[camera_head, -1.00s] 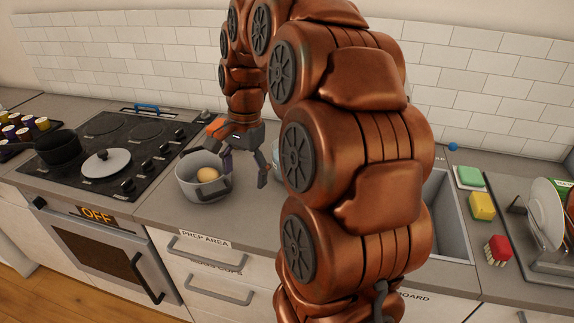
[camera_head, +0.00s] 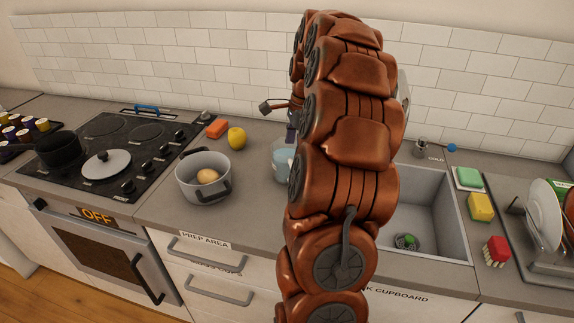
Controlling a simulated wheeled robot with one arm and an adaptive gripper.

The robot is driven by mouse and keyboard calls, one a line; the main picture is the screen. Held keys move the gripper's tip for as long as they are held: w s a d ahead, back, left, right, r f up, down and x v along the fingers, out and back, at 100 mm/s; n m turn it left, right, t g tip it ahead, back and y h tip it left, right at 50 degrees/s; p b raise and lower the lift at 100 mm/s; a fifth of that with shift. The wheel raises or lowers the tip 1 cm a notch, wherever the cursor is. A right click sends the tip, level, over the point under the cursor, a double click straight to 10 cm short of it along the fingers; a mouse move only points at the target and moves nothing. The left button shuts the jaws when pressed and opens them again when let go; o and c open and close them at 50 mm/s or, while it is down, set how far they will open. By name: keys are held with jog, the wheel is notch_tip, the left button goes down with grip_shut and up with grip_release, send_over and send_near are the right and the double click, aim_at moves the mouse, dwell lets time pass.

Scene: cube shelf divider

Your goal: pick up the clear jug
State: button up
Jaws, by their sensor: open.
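The clear jug (camera_head: 283,160) stands on the grey counter right of the pot. It looks see-through with a bluish tint, and my arm hides its right part. My gripper (camera_head: 277,120) is mostly hidden behind my arm. A dark grey finger shows to the left of the arm and a bit of purple shows just above the jug. The gripper is open, with nothing seen held. I cannot tell whether it touches the jug.
A grey pot (camera_head: 203,180) with a round yellowish item inside stands on the counter. The stove (camera_head: 110,150) is left. The sink (camera_head: 430,212) is right, with sponges (camera_head: 480,206) beside it.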

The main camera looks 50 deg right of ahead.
aim_at(288, 166)
jog(key=shift+w+a+f+p, duration=0.1)
jog(key=shift+f+p, duration=0.5)
jog(key=shift+f, duration=0.75)
jog(key=shift+w+a+f+p, duration=0.1)
jog(key=shift+f+p, duration=0.45)
jog(key=shift+f, duration=0.8)
jog(key=shift+c, duration=0.4)
jog(key=c, duration=1.3)
